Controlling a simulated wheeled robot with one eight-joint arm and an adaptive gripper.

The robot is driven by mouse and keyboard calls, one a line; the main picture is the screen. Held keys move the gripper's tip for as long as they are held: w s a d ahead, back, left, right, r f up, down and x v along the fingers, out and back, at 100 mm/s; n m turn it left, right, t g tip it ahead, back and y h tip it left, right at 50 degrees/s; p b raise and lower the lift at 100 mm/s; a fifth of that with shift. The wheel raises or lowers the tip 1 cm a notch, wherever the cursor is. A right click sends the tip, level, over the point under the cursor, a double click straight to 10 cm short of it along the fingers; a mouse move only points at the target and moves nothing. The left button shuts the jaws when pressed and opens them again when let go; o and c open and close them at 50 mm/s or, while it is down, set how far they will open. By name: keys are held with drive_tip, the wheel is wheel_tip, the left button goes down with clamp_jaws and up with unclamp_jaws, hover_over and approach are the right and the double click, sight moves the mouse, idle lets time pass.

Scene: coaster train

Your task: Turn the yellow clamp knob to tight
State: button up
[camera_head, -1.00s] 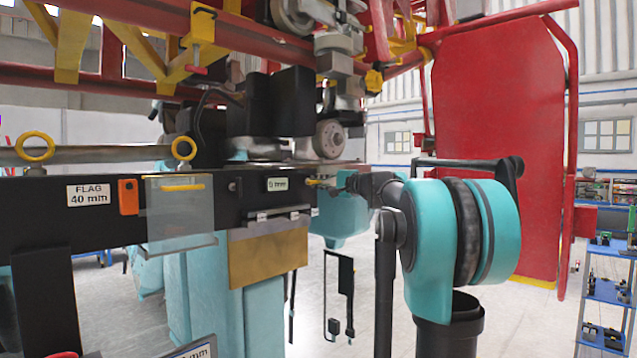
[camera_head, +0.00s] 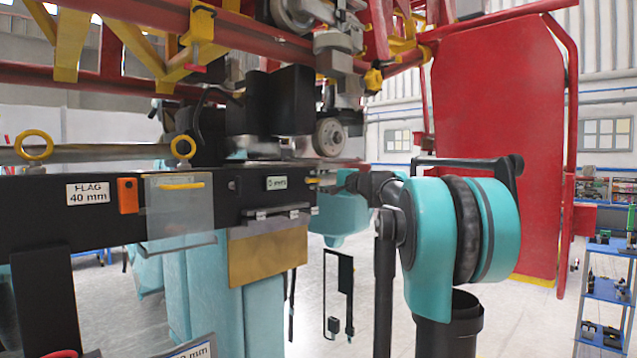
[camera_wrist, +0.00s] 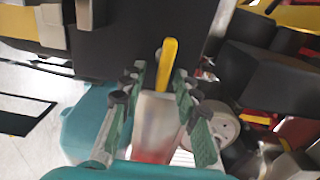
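The yellow clamp knob (camera_wrist: 168,66) shows in the wrist view as an upright yellow bar against a dark face, just beyond and between my fingertips. My gripper (camera_wrist: 160,80) is open, with one green-padded finger on each side of the bar. I cannot tell whether either finger touches it. In the head view a small yellow piece of the knob (camera_head: 313,181) juts from the right end of the black beam (camera_head: 110,210). My gripper (camera_head: 334,183) reaches it from the right, and its fingers are hard to make out there.
A clear panel (camera_head: 180,225) with a yellow handle hangs on the beam's front. A tan plate (camera_head: 268,258) hangs below the label. A wheel (camera_head: 330,137) and red track frame are close above. A red panel (camera_head: 500,140) stands behind my arm.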

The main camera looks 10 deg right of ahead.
drive_tip(key=v, duration=1.2)
drive_tip(key=s+a+f+n+g+h, duration=0.1)
drive_tip(key=s+a+f+n+g, duration=0.3)
drive_tip(key=f, duration=0.7)
drive_tip(key=s+a+f+g+h, duration=0.1)
drive_tip(key=s+a+f+h, duration=0.3)
drive_tip(key=f, duration=0.7)
drive_tip(key=s+a+f+n+g+y, duration=0.1)
drive_tip(key=s+a+f+n+g, duration=0.15)
drive_tip(key=s+f, duration=0.65)
drive_tip(key=s+d+f+n+g+h, duration=0.1)
drive_tip(key=s+d+f+n+h, duration=0.1)
drive_tip(key=s+f, duration=0.6)
drive_tip(key=s+d+f+n+g+h, duration=0.2)
drive_tip(key=s+f, duration=0.6)
drive_tip(key=f, duration=0.8)
drive_tip(key=d+h, duration=0.2)
drive_tip(key=shift+f+h, duration=0.25)
drive_tip(key=shift+h, duration=0.05)
